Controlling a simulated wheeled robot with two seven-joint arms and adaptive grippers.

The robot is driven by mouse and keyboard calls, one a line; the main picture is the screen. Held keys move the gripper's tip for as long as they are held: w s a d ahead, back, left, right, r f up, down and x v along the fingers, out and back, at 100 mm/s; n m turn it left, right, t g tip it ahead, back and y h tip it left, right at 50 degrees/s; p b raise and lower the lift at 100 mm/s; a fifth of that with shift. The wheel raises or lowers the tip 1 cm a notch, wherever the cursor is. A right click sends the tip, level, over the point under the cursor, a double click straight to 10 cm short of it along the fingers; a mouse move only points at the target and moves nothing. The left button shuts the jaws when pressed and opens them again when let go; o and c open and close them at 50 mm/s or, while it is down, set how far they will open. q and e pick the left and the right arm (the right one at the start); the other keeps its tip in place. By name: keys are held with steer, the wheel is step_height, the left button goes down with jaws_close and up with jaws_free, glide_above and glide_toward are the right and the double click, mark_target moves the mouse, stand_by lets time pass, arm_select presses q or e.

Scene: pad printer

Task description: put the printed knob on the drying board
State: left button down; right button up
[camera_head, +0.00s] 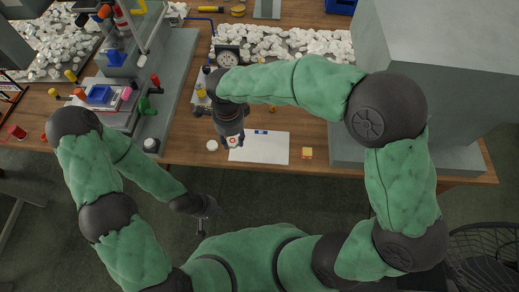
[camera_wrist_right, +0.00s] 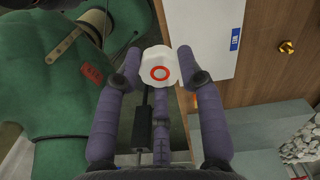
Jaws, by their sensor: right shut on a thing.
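The printed knob is white, scalloped, with a red ring on its face. It sits between the fingertips of my right gripper (camera_wrist_right: 159,62), and its face (camera_wrist_right: 159,74) shows in the right wrist view. In the head view the knob (camera_head: 233,142) appears at the left edge of a white board (camera_head: 265,150) with a small blue label, probably the drying board. The board also shows in the wrist view (camera_wrist_right: 208,45), to the right of the knob. My left gripper (camera_head: 203,212) is low, in front of the table; its fingers are too small to read.
Another white knob (camera_head: 212,145) lies left of the board. A small orange-yellow block (camera_head: 307,153) lies to its right. The pad printer (camera_head: 105,95) stands left, a large grey cabinet (camera_head: 440,70) right. Heaps of white parts (camera_head: 280,42) lie behind.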

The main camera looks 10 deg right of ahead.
steer(key=shift+s+a+f, duration=0.1)
steer(key=shift+a, duration=0.05)
steer(key=shift+d+f+m, duration=0.15)
steer(key=shift+d+m, duration=0.05)
steer(key=shift+m, duration=0.1)
steer(key=w+d+f+b, duration=0.2)
steer(key=d+f+b, duration=0.1)
steer(key=d, duration=0.5)
steer(key=shift+f, duration=0.45)
steer(key=b, duration=0.3)
glide_above(270, 149)
steer(key=f, duration=0.5)
steer(key=shift+a, duration=0.25)
steer(key=shift+d+f, duration=0.2)
steer(key=shift+f, duration=0.05)
steer(key=shift+w+d+f+b, duration=0.1)
steer(key=shift+f+b, duration=0.35)
steer(key=shift+f, duration=1.2)
steer(key=shift+f, duration=0.1)
